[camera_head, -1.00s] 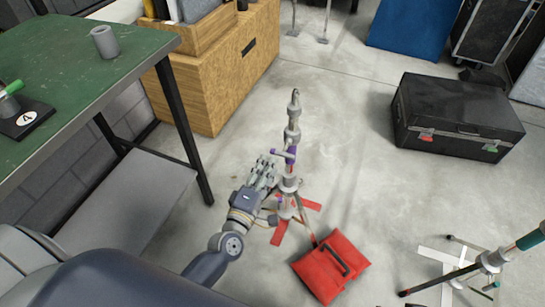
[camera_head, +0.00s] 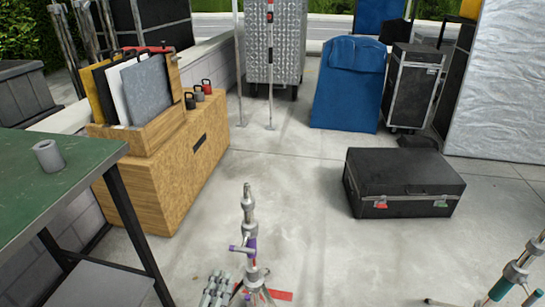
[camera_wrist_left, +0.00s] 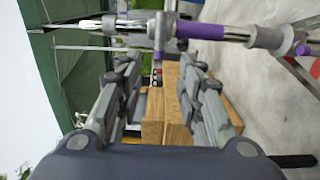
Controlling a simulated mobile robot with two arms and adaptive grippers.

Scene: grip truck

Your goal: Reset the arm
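My left gripper (camera_head: 217,288) is at the bottom edge of the head view, just left of a grey metal stand (camera_head: 249,215) with a purple collar. In the left wrist view, the left gripper's two fingers (camera_wrist_left: 158,85) are spread apart with nothing between them. The stand's tube and purple collar (camera_wrist_left: 200,31) cross the view beyond the fingertips, and I see no grip on it. The stand is upright, and its base is mostly cut off below. My right gripper is in neither view.
A green table (camera_head: 75,170) with a grey cup (camera_head: 48,156) stands at left. A wooden box (camera_head: 172,185) with boards on it is behind. A black case (camera_head: 403,183) lies at right. Another stand (camera_head: 515,272) is at the lower right.

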